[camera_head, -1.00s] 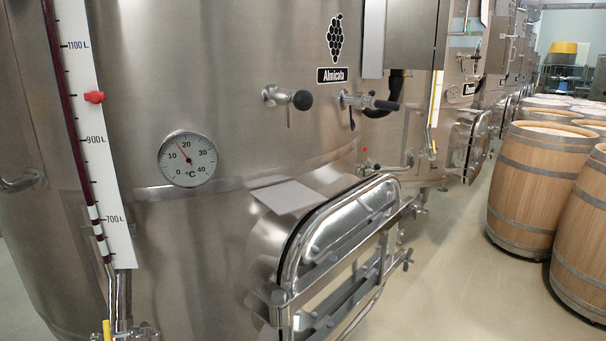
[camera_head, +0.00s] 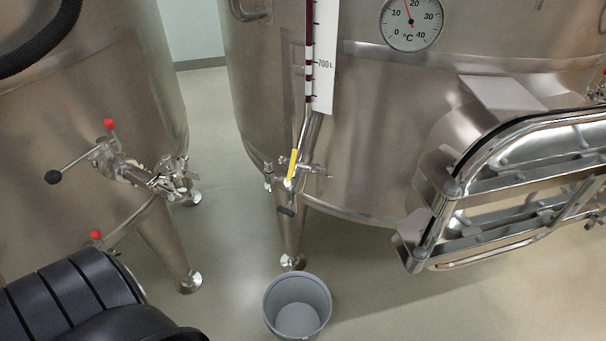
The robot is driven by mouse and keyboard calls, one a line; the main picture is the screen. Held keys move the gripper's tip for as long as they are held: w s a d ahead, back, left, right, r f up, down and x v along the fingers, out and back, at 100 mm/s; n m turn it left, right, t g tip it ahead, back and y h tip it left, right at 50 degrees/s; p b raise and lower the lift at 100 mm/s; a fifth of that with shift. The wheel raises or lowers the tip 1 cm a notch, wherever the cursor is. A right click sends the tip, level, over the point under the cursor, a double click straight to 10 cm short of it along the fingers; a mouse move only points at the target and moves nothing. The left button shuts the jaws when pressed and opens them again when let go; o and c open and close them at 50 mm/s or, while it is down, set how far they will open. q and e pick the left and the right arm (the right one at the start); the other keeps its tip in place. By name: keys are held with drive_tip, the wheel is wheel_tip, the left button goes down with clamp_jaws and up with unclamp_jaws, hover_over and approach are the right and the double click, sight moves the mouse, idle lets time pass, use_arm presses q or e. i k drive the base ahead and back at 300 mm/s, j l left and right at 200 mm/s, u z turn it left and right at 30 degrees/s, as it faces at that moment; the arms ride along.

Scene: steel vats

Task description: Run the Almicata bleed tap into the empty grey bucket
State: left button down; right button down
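The Almicata vat (camera_head: 365,130) stands in the upper middle and right. A tap with a yellow lever (camera_head: 293,165) sits low on its front, below the level gauge (camera_head: 325,60). The lever points up, slightly tilted. A short dark-ended spout (camera_head: 286,211) shows just below it. The grey bucket (camera_head: 298,289) stands upright on the floor, below and slightly right of the tap. I see its inside and it looks empty. No flow from the tap is visible. Neither of my grippers is in view.
A steel hatch (camera_head: 500,185) juts out at the right. Another vat (camera_head: 60,150) stands at the left with red-topped valves (camera_head: 109,125) and a black-knobbed lever (camera_head: 54,177). A vat leg (camera_head: 290,240) stands behind the bucket. Floor (camera_head: 400,310) right of the bucket is clear.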

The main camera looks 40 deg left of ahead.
sight(287, 211)
drive_tip(key=u, duration=1.25)
drive_tip(key=k+z, duration=0.1)
drive_tip(key=k, duration=0.5)
